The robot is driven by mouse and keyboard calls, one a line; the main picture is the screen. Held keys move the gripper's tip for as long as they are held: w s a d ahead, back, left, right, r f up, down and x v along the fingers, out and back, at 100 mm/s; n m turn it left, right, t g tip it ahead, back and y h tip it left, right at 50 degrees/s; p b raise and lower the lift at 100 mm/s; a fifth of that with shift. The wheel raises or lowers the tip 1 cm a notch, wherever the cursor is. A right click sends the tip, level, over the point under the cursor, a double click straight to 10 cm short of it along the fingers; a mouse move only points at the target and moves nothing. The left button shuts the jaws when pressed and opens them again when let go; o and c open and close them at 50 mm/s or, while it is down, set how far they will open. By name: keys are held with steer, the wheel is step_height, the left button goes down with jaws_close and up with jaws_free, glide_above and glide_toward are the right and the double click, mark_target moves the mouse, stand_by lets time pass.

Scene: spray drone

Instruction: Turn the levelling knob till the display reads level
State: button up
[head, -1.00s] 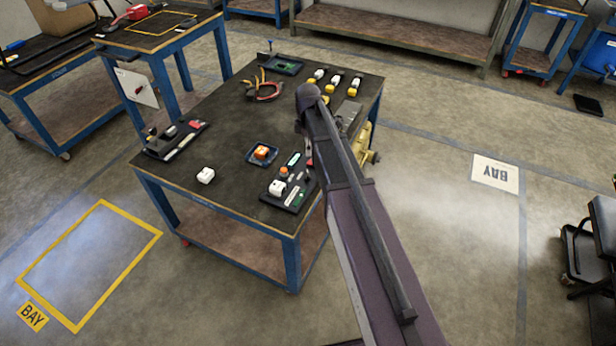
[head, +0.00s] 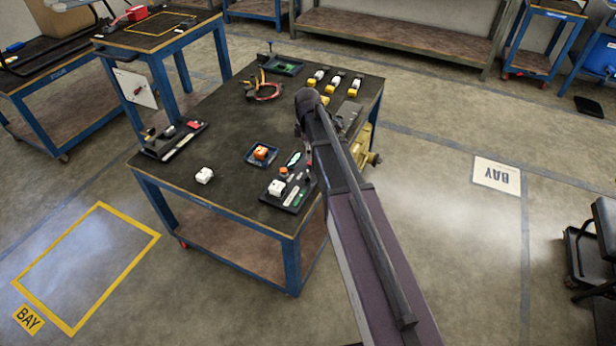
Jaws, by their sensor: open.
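A dark panel (head: 278,203) lies at the near right corner of the black-topped workbench (head: 225,195). It carries a white block (head: 276,187), a small orange-red round part (head: 283,171) and green and white strips. A teal-and-white oval part (head: 294,158) is just behind it. I cannot tell which part is the levelling knob, and no display reading is legible. My gripper (head: 309,154) hangs below the end of my arm, at the right edge of this panel. My arm hides most of it and whatever is directly behind it. Nothing is seen held.
A long dark tray (head: 165,151) lies at the left edge. Cables (head: 266,92) and yellow-white parts (head: 325,87) are at the back. A brass-coloured object (head: 366,150) is right of the bench.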

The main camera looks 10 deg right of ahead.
mark_target(308, 173)
steer(key=shift+f+b, duration=5.5)
steer(key=shift+f, duration=0.3)
steer(key=c, duration=1.1)
